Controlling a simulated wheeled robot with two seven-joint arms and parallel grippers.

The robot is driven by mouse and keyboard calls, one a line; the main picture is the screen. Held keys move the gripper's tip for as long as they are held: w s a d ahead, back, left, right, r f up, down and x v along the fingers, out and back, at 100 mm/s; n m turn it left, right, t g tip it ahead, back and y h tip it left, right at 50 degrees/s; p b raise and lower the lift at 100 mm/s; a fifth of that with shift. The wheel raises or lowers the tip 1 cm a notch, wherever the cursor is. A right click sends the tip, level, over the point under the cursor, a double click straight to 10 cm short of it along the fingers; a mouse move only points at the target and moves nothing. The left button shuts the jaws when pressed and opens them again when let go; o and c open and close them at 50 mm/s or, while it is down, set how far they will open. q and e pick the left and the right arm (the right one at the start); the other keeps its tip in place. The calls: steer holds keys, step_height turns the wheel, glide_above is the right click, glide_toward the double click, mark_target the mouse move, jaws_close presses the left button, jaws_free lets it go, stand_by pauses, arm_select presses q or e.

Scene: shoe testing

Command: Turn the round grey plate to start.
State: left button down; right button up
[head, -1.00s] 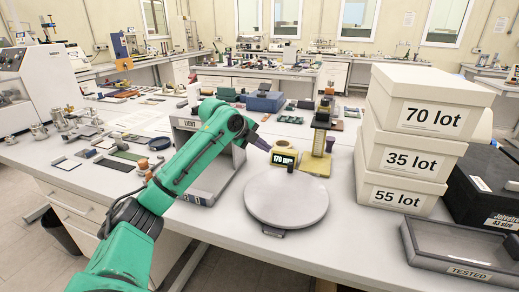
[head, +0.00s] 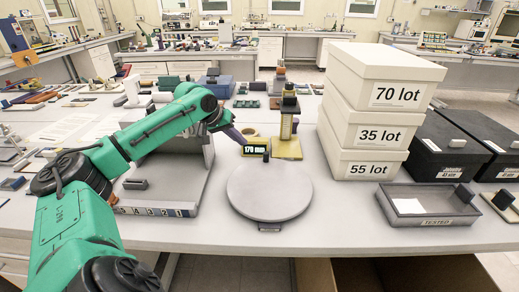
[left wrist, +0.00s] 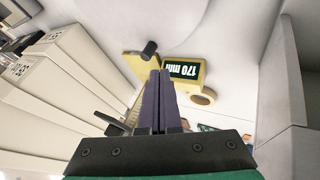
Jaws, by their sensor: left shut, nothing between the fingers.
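The round grey plate (head: 270,193) lies flat on the white table, with a small dark knob (head: 266,157) at its far edge and a dark tab at its near edge. A yellow gauge with a display reading 170 mm (head: 254,150) stands just behind the plate. My left gripper (head: 240,138) is shut and empty, held up beside the display at the plate's far left side. In the left wrist view its purple fingers (left wrist: 158,85) are together, pointing toward the knob (left wrist: 149,47) and display (left wrist: 184,70). My right gripper is not in view.
Three stacked white lot boxes (head: 362,120) stand right of the plate. A grey tray marked TESTED (head: 465,219) lies at the front right, before black boxes (head: 447,148). A grey stand (head: 180,190) is left of the plate.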

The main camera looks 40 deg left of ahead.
mark_target(259, 161)
arm_select(q)
steer(key=shift+w+d+f+p, duration=0.35)
steer(key=shift+w+f, duration=0.15)
steer(key=shift+w, duration=0.05)
steer(key=shift+w+d+f+p, duration=0.35)
steer(key=shift+w+f, duration=0.15)
steer(key=x, duration=0.4)
steer(key=p+x, duration=0.1)
steer(key=shift+w+a+f, duration=0.2)
steer(key=shift+a+f, duration=0.1)
steer(key=shift+f, duration=0.15)
steer(key=shift+d+f, duration=0.1)
steer(key=shift+f, duration=0.1)
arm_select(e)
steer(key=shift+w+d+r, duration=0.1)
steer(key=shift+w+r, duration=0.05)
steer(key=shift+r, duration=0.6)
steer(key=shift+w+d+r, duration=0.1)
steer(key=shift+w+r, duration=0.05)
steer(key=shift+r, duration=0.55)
